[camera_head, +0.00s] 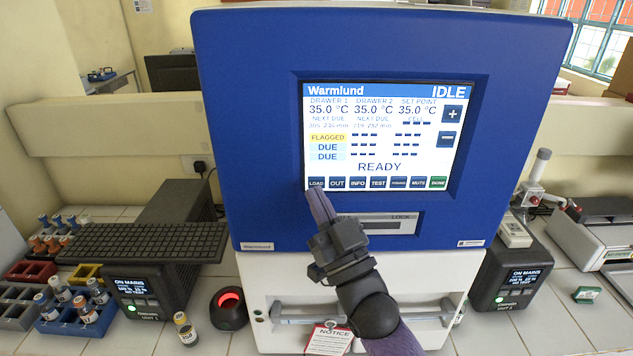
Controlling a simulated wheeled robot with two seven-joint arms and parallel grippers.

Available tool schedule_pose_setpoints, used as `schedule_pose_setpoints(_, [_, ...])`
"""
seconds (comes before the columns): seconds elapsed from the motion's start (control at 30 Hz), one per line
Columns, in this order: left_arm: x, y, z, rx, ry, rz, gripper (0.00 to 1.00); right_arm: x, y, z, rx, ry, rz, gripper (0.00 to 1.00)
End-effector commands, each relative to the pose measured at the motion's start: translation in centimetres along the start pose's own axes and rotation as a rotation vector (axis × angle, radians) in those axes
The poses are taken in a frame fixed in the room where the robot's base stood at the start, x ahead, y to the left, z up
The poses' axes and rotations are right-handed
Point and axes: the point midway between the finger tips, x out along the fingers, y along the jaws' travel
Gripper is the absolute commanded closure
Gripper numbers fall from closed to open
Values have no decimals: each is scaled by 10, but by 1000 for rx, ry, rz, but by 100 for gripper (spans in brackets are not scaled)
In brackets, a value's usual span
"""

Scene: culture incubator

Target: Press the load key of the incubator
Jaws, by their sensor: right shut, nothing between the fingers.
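The incubator (245,120) has a blue front and a white lower part with a drawer handle. Its lit screen (380,130) reads Warmlund, IDLE and READY. The load key (316,183), marked LOAD, is the leftmost in the bottom row of keys, beside the OUT key (337,183). My right gripper (315,192) is shut and empty, its fingertips at the lower edge of the load key. I cannot tell whether they touch it. The key's label still shows above the fingertips. My left gripper is not in view.
A keyboard (140,242) and racks of vials stand at the left. A loose vial (185,328) and a round device with a red light (229,305) stand on the tiled bench in front. A microscope (535,185) stands at the right. A notice tag (328,340) hangs from the drawer handle.

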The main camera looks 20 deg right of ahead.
Motion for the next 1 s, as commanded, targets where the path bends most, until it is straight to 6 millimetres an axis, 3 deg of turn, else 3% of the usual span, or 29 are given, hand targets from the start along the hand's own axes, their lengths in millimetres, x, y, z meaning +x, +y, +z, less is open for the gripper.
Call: schedule_pose_setpoints(1.0, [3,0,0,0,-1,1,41,6,4,4,1,0,0,100])
